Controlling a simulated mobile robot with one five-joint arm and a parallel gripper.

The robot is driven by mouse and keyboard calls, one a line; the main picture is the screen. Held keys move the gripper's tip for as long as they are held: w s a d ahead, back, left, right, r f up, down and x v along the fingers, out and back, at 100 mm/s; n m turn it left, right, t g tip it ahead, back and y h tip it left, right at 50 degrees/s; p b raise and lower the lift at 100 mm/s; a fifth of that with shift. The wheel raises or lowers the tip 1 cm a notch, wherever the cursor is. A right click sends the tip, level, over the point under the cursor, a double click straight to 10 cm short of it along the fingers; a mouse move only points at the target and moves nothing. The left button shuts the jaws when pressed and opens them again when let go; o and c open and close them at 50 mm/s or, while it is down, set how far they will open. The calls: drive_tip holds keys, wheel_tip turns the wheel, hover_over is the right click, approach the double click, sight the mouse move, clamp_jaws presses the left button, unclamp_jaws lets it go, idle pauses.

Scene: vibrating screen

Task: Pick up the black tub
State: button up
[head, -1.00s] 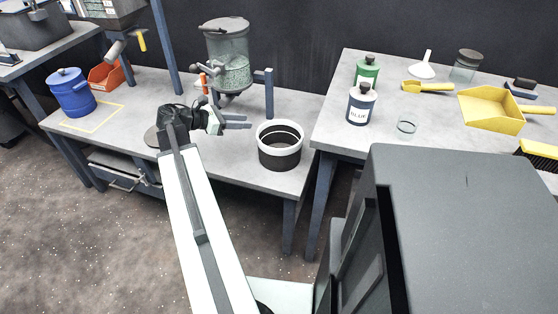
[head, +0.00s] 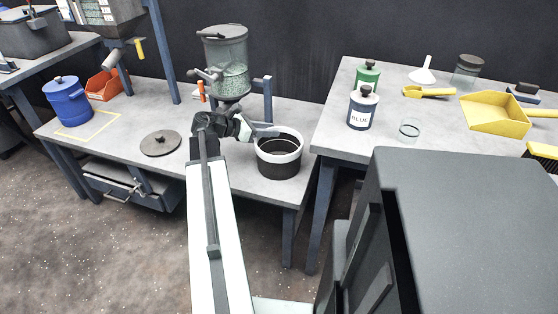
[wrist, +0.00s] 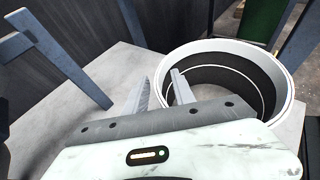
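The black tub (head: 279,166) has a white band around its rim and stands upright and open near the right end of the left bench. It also shows in the wrist view (wrist: 268,58), at the right. My gripper (head: 266,131) is at the tub's left rim. In the wrist view my gripper (wrist: 158,88) has its two fingers apart. The right finger overlaps the near left rim, and the left finger is outside the tub. I cannot tell whether either finger touches the wall.
A clear hopper (head: 227,65) on a stand is behind my gripper. A dark round lid (head: 161,143) lies on the bench at left, with a blue canister (head: 69,101) beyond it. The right bench (head: 334,133) holds a glue bottle (head: 362,108) and yellow scoops.

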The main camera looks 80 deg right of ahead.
drive_tip(key=shift+s, duration=0.1)
clamp_jaws()
drive_tip(key=shift+f, duration=0.1)
idle(1.2)
